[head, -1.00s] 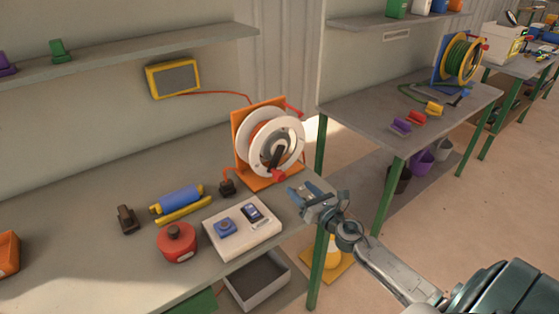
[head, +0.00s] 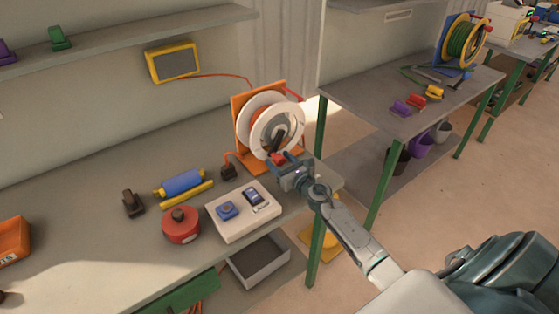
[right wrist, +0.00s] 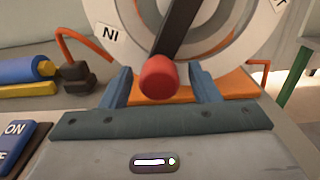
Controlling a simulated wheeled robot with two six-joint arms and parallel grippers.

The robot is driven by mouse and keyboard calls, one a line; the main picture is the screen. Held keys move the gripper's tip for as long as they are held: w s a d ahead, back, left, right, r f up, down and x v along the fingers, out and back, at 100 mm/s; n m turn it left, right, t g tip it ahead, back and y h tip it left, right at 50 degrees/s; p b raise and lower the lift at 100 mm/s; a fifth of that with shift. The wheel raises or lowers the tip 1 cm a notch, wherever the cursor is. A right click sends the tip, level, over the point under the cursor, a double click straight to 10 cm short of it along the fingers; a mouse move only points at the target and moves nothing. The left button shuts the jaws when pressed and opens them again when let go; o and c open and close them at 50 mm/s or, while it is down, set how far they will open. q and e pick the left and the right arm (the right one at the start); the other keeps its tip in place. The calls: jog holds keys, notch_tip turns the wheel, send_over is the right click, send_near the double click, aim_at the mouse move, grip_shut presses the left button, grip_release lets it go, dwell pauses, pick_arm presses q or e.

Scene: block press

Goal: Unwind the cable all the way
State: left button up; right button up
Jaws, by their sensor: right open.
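The cable reel (head: 277,127) has a white drum on an orange stand (head: 242,102) at the workbench's right end. Its dark crank arm (right wrist: 178,25) hangs down to a red knob (right wrist: 158,77). Red-orange cable shows on the drum, and an orange lead (head: 232,157) runs to a dark plug (head: 229,172) on the bench. My right gripper (head: 282,166) is at the reel's lower front. In the right wrist view its open blue fingers (right wrist: 160,85) stand on either side of the red knob, with gaps. My left gripper is not in view.
A white board (head: 243,226) with a blue button and small display lies in front of the reel. A red round pot (head: 181,226) and a blue roller (head: 180,182) are to its left. A second table (head: 390,110) stands right, across a gap.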

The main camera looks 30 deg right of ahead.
jog(key=shift+w, duration=0.25)
grip_shut()
